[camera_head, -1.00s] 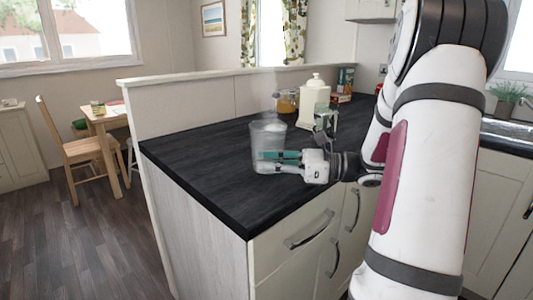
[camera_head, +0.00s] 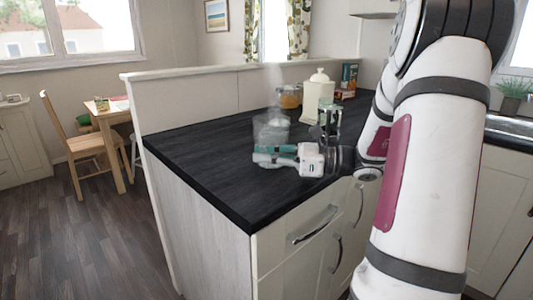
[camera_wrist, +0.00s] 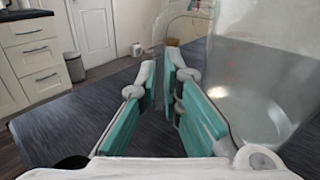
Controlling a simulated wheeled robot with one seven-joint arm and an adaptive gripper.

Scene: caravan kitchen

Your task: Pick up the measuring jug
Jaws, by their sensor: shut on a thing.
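The measuring jug (camera_head: 272,127) is clear and see-through, and looks upright at the near part of the dark worktop. It also fills the right side of the wrist view (camera_wrist: 260,85), with its curved handle (camera_wrist: 165,22) reaching left behind the fingertips. My gripper (camera_head: 262,155) lies level across the near side of the jug. In the wrist view its teal-padded fingers (camera_wrist: 165,85) are close together, shut on the jug, seemingly at the handle. The fingers hide the exact contact. I cannot tell whether the jug's base touches the worktop.
On the dark worktop (camera_head: 205,150), a cream lidded canister (camera_head: 317,97), an amber glass jar (camera_head: 289,97) and a box (camera_head: 348,76) stand behind the jug. A glass-like container (camera_head: 330,120) shows just behind my gripper. A low partition (camera_head: 190,98) edges the worktop. Its left part is clear.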

